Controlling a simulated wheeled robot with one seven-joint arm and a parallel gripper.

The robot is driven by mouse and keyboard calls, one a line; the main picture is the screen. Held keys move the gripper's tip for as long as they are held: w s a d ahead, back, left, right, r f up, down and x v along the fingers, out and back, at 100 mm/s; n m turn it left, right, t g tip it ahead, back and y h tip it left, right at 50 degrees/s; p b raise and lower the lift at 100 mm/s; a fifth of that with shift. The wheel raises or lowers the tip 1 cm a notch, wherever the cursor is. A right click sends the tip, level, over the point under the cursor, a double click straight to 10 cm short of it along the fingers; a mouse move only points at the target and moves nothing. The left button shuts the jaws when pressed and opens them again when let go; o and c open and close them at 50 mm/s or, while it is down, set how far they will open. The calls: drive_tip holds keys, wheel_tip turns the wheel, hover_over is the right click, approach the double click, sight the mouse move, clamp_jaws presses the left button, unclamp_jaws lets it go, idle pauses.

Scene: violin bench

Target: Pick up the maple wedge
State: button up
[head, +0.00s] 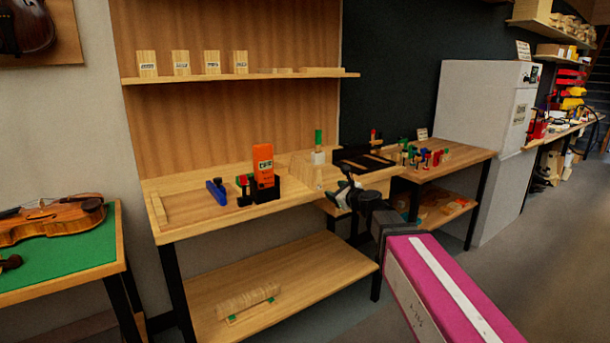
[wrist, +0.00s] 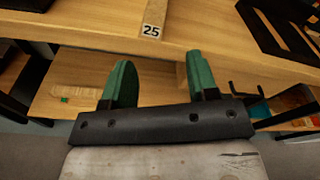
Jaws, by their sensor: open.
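My gripper (head: 346,184) is in front of the right end of the workbench in the head view. In the wrist view, its two green fingers stand apart with nothing between them, so my gripper (wrist: 160,58) is open and empty. A pale wooden piece marked 25 (wrist: 152,20) lies on the bench top beyond the fingertips, apart from them. I cannot tell for sure whether it is the maple wedge. Several labelled wooden blocks, one at the left end (head: 148,63), stand on the wall shelf; their labels are too small to read.
The workbench (head: 200,222) carries a blue tool (head: 217,191), an orange box (head: 263,165) in a black holder and a dark tray (head: 350,157). A lower shelf (head: 310,265) holds a ribbed wooden piece (head: 247,300). A violin (head: 55,220) lies on a green-topped table at left.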

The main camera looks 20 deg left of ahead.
sight(314, 167)
drive_tip(key=w+a+r+m, duration=0.1)
drive_tip(key=w+a, duration=0.1)
drive_tip(key=a, duration=0.1)
drive_tip(key=w+a+r+m+t, duration=0.1)
drive_tip(key=w+a, duration=0.2)
drive_tip(key=w+a+r+m, duration=0.2)
drive_tip(key=w+a, duration=0.1)
drive_tip(key=a, duration=0.1)
drive_tip(key=shift+a+t, duration=0.1)
drive_tip(key=shift+t, duration=0.2)
clamp_jaws()
